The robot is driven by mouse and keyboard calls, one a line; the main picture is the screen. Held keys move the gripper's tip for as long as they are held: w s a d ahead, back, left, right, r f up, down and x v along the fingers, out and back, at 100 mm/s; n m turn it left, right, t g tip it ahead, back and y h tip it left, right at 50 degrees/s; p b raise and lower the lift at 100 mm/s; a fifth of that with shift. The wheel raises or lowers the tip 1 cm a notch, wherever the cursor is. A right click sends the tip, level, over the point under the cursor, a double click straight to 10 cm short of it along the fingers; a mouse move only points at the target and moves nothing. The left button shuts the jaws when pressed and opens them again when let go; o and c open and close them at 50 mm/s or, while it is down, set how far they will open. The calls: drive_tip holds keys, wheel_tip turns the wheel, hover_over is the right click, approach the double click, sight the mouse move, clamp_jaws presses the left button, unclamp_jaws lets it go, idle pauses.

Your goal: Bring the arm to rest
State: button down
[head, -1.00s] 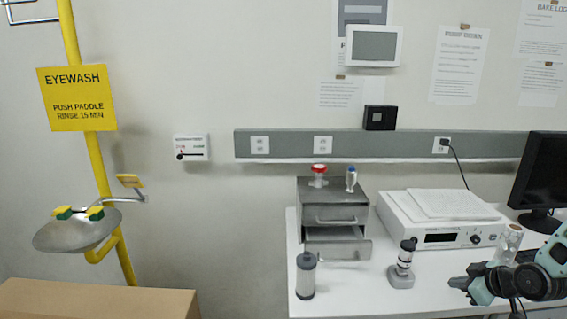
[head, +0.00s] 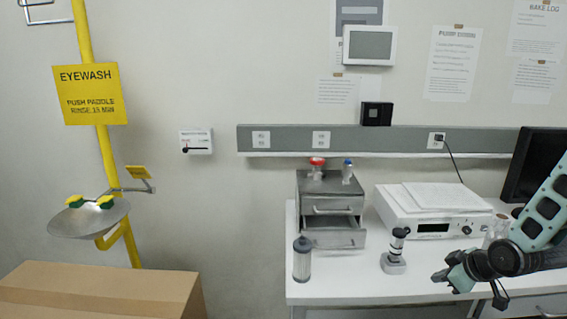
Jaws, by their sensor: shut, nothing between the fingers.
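My gripper (head: 441,278) is at the right in the head view, above the front part of the white bench (head: 352,290). Its dark and teal fingers point left and hold nothing. The wrist and a teal arm link rise behind it to the right edge. The gripper is to the right of a small grey stand with a dark-topped fitting (head: 395,251), with a gap between them. The rest of my arm is out of the picture.
A white instrument (head: 425,219) and a monitor (head: 535,165) are behind. A cardboard box (head: 110,288) and eyewash bowl (head: 85,223) are left.

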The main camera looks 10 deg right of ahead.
drive_tip(key=s+a+r+n+g+b, duration=0.1)
drive_tip(key=a+r+g, duration=0.15)
drive_tip(key=a, duration=0.95)
drive_tip(key=s+a+r+n+g+b, duration=0.15)
drive_tip(key=a+r, duration=0.25)
drive_tip(key=a, duration=0.8)
drive_tip(key=s+a+r+g+b, duration=0.1)
drive_tip(key=s+a+r+g, duration=0.1)
drive_tip(key=s+a, duration=0.5)
drive_tip(key=s+a+r+g+b, duration=0.1)
drive_tip(key=s+a+r, duration=0.2)
drive_tip(key=s+a, duration=0.4)
drive_tip(key=s, duration=0.6)
drive_tip(key=shift+r+g+h, duration=0.3)
drive_tip(key=shift+r+g, duration=0.05)
drive_tip(key=shift+g, duration=0.05)
